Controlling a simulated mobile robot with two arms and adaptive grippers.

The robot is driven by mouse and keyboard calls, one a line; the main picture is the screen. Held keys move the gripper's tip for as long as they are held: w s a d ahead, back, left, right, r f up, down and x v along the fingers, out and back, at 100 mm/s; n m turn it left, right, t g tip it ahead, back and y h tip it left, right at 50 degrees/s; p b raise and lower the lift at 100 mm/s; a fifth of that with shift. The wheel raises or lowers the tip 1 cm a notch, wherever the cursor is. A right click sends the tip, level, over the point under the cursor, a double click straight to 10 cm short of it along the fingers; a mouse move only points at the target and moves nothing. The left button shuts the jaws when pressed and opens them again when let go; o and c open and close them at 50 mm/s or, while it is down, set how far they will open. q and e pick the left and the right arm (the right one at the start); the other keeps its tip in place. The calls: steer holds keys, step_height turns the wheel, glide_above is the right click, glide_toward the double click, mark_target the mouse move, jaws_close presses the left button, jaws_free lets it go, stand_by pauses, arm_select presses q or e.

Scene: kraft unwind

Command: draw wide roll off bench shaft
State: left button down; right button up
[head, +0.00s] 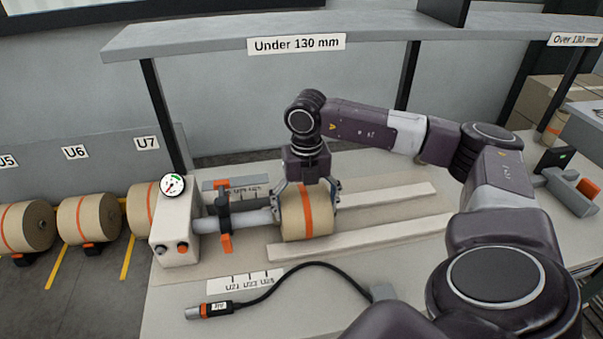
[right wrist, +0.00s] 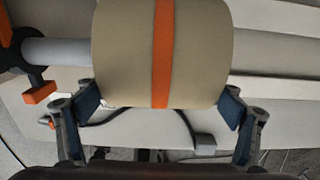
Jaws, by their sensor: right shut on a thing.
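The wide roll (head: 306,214) is tan kraft paper with an orange band, at the right end of the bench shaft (head: 247,220). The grey shaft comes out of a white unit with a gauge. My right gripper (head: 307,194) reaches down from above and is shut on the roll, one finger at each end face. In the right wrist view the roll (right wrist: 195,55) sits between both fingers, and the shaft (right wrist: 57,52) shows at its left. Whether the roll's core is still around the shaft is hidden. My left gripper is not in view.
The white gauge unit (head: 175,228) and an orange-handled clamp (head: 225,215) stand left of the roll. Two pale rails (head: 385,230) run right across the bench. A black cable (head: 290,275) lies in front. A shelf labelled "Under 130 mm" (head: 297,44) overhangs behind. Several rolls (head: 88,218) stand at left.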

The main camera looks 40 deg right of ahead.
steer(key=shift+s+d, duration=0.1)
steer(key=o, duration=1.3)
step_height(320, 180, up, 12)
